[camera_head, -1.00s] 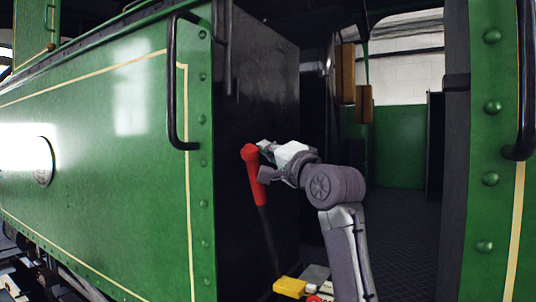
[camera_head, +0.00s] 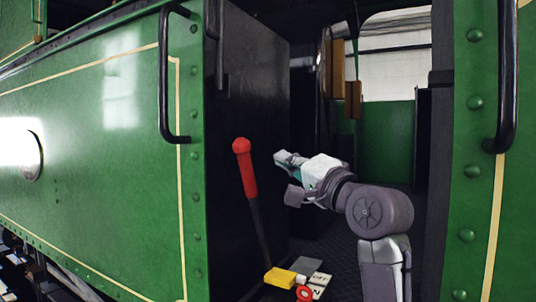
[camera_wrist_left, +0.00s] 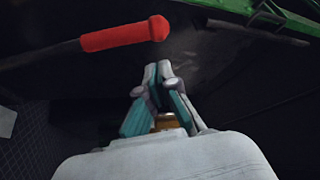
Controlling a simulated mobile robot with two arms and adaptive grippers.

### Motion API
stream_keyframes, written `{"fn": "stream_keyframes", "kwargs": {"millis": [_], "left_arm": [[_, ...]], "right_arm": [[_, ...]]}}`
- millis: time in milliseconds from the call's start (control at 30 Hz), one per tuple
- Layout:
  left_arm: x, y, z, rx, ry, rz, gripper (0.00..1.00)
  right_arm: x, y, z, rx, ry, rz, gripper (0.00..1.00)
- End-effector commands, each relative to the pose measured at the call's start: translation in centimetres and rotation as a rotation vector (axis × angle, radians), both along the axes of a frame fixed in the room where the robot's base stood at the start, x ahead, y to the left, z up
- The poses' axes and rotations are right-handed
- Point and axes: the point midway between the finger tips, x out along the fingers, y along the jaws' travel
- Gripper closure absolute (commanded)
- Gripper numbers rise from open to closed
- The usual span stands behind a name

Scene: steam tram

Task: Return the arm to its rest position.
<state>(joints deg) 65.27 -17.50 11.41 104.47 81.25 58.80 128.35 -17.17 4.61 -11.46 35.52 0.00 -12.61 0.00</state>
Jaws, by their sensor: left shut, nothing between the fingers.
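My left gripper (camera_head: 286,160) is in the cab opening, to the right of a lever with a red handle (camera_head: 245,168) in the head view. A clear gap shows between the fingertips and the handle. The fingers are shut and empty; in the left wrist view their tips (camera_wrist_left: 158,72) meet. The red handle also shows there (camera_wrist_left: 125,35), beyond the fingertips and to the left. The lever's dark rod (camera_head: 261,228) leans, running down to a yellow block (camera_head: 280,277) on the floor. My right gripper is not in view.
A black panel (camera_head: 250,100) stands behind the lever. The green side (camera_head: 110,190) with a black handrail (camera_head: 164,90) is at left; a green post (camera_head: 475,150) with another handrail (camera_head: 507,80) is at right. Small labelled plates (camera_head: 320,282) and a red ring (camera_head: 304,293) lie low.

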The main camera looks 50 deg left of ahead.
Motion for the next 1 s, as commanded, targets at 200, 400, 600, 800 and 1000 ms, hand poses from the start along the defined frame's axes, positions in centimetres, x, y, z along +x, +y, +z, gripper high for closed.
{"fn": "stream_keyframes", "kwargs": {"millis": [200,400,600,800,1000], "left_arm": [[0.0,-1.4,-0.2,0.005,0.000,-0.003,1.00],[0.0,-1.4,-0.2,0.005,-0.001,-0.004,1.00],[0.0,-1.4,-0.1,0.005,-0.001,-0.004,1.00],[0.0,-1.4,-0.2,0.028,0.021,0.007,1.00],[0.0,-3.5,-1.0,0.434,0.414,0.217,1.00]], "right_arm": [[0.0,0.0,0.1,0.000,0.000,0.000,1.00],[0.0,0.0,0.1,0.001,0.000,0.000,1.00],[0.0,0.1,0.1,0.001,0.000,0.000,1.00],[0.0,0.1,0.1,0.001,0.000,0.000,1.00],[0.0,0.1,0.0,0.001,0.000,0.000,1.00]]}}
